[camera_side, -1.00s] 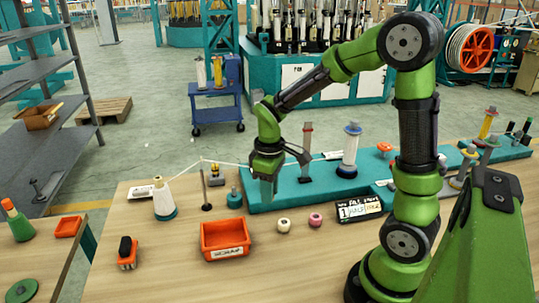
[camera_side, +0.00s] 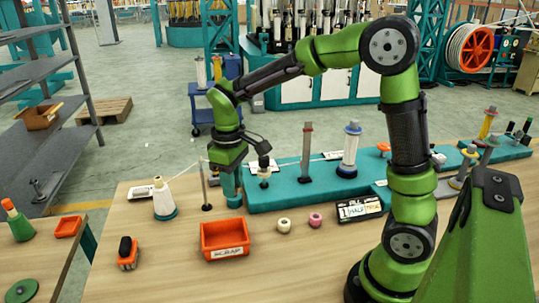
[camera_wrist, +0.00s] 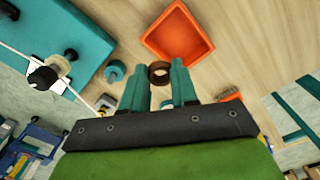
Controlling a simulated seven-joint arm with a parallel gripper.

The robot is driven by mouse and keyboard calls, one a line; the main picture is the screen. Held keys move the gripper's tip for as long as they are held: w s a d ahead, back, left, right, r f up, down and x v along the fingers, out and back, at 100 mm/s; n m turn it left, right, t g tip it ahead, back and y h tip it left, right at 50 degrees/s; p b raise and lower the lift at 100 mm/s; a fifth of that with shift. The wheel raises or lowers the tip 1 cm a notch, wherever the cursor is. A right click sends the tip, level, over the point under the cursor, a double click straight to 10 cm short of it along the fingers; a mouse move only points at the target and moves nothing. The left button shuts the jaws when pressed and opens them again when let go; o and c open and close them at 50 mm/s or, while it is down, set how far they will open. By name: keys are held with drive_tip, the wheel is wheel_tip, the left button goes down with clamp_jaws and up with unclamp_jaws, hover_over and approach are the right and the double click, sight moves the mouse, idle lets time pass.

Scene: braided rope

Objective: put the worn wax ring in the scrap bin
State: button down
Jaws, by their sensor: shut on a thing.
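The worn wax ring (camera_wrist: 159,72) is a dark brown ring between my gripper's teal fingertips (camera_wrist: 160,84) in the wrist view. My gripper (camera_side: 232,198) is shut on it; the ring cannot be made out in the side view. The scrap bin (camera_side: 207,246) is an orange open tray labelled SCRAP on the table, just in front of and below my gripper in the side view. In the wrist view the bin (camera_wrist: 180,38) lies just beyond the ring, and its visible inside looks empty. The ring appears outside the bin's rim.
The teal board (camera_side: 287,190) with posts is behind. A taut thread runs near my gripper. Table front is clear.

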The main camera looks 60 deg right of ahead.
drive_tip(key=shift+w+a+f+n, duration=0.15)
drive_tip(key=shift+a+f+n, duration=0.45)
drive_tip(key=shift+f, duration=1.75)
drive_tip(key=shift+w+a+f+n, duration=0.1)
drive_tip(key=shift+a+f+n, duration=0.45)
drive_tip(key=shift+f, duration=1.85)
drive_tip(key=shift+w+a+f+n, duration=0.15)
drive_tip(key=shift+a+f+n, duration=0.45)
drive_tip(key=shift+f, duration=1.75)
drive_tip(key=shift+d+f, duration=0.15)
drive_tip(key=shift+f, duration=0.2)
drive_tip(key=c, duration=0.8)
unclamp_jaws()
drive_tip(key=shift+r, duration=1.5)
wheel_tip(320, 180, up, 4)
drive_tip(key=shift+f, duration=0.1)
